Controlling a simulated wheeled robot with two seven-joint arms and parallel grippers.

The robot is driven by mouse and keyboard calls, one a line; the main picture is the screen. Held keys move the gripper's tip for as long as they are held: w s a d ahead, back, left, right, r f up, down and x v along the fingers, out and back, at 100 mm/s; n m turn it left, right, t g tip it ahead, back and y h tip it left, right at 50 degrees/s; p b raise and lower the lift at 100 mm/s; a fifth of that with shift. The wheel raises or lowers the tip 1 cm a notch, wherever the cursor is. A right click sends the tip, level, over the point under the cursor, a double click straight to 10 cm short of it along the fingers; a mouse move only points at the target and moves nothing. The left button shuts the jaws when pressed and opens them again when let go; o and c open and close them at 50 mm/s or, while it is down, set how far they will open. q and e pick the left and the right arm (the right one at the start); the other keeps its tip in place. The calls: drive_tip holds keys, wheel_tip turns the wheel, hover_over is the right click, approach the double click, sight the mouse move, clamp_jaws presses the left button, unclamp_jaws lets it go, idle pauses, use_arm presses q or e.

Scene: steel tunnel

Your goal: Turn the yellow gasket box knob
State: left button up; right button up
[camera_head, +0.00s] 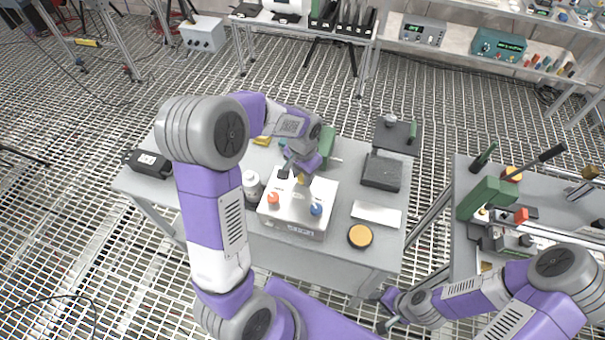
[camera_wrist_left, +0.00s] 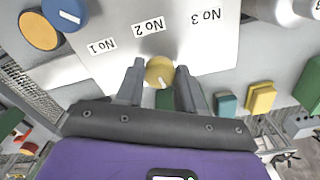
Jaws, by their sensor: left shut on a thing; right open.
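The gasket box (camera_head: 298,213) is a pale metal box on the grey table, with a red knob (camera_head: 272,198), a blue knob (camera_head: 316,209) and a yellow knob (camera_head: 301,179). My left gripper (camera_head: 298,174) is over the box's far edge. In the left wrist view, its two fingers stand on either side of the yellow knob (camera_wrist_left: 159,71), shut on it. The knob's pointer mark shows on its face. The labels No 1, No 2 and No 3 (camera_wrist_left: 206,17) appear upside down there. My right gripper (camera_head: 388,311) is low at the front right, open and away from the box.
A white bottle (camera_head: 252,184) stands just left of the box. A yellow-topped round tin (camera_head: 360,236), a flat pale plate (camera_head: 376,214) and a dark block (camera_head: 381,172) lie to its right. A second table at the right holds a green tool (camera_head: 487,196).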

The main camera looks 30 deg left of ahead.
use_arm(q)
drive_tip(key=n, duration=0.4)
drive_tip(key=shift+n, duration=0.4)
drive_tip(key=shift+n+p, duration=0.3)
drive_tip(key=shift+n, duration=1.6)
drive_tip(key=shift+w, duration=0.1)
drive_tip(key=o, duration=1)
drive_tip(key=shift+o, duration=0.2)
drive_tip(key=shift+r+p, duration=0.8)
drive_tip(key=shift+r, duration=3.05)
